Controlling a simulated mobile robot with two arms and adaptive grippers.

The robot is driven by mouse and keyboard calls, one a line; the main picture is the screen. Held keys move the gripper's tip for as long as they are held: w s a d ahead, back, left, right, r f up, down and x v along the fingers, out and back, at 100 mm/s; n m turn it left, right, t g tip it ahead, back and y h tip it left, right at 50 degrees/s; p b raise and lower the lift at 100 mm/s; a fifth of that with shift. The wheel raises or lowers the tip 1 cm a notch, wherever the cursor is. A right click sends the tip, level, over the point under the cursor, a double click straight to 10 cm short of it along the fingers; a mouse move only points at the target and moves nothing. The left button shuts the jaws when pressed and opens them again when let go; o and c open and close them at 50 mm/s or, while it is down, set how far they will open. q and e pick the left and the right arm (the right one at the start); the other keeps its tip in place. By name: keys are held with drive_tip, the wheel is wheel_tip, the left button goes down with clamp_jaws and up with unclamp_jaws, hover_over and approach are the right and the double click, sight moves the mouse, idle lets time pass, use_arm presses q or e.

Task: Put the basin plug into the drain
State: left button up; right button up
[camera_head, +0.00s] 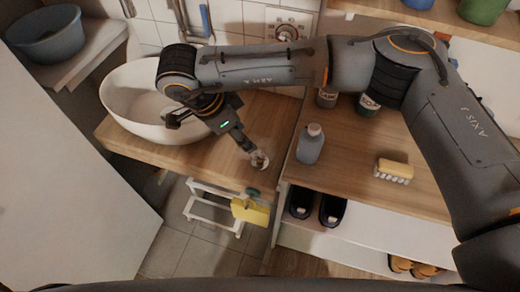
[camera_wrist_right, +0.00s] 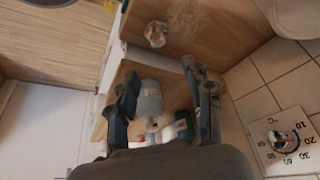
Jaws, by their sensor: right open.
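The white basin (camera_head: 128,101) stands on the wooden counter at the left in the head view. Its drain is hidden from view. A small round whitish-brown thing (camera_head: 259,160) lies on the counter near its right edge; it also shows in the right wrist view (camera_wrist_right: 155,34). I cannot tell whether it is the plug. A small dark thing (camera_head: 253,191) is at the counter's front edge, too small to identify. My right gripper (camera_head: 245,146) is open and empty, just above and beside the whitish thing. It shows in the right wrist view (camera_wrist_right: 166,88). My left gripper is out of view.
A grey bottle (camera_head: 310,146) stands on the right counter, with a yellow-topped brush (camera_head: 393,170) further right. A white stool (camera_head: 212,205) with a yellow cloth (camera_head: 250,211) stands below. My right arm crosses above the counters. A round dial (camera_wrist_right: 284,140) is on the wall.

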drive_tip(key=b, duration=0.2)
hover_over(260, 156)
drive_tip(key=s+a, duration=0.1)
drive_tip(key=a, duration=0.1)
wheel_tip(260, 156, down, 6)
drive_tip(key=shift+s+f, duration=0.15)
drive_tip(key=shift+d+f, duration=0.15)
drive_tip(key=shift+f, duration=0.15)
drive_tip(key=shift+w+d+f+b, duration=0.2)
drive_tip(key=shift+f+b, duration=0.1)
drive_tip(key=shift+f, duration=0.35)
drive_tip(key=b+x, duration=0.1)
drive_tip(key=x, duration=0.2)
drive_tip(key=shift+w+d+f, duration=0.1)
drive_tip(key=shift+w+f, duration=0.15)
drive_tip(key=shift+f, duration=0.25)
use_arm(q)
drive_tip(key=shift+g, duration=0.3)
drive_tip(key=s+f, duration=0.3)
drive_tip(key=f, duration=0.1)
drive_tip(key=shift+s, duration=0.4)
use_arm(e)
clamp_jaws()
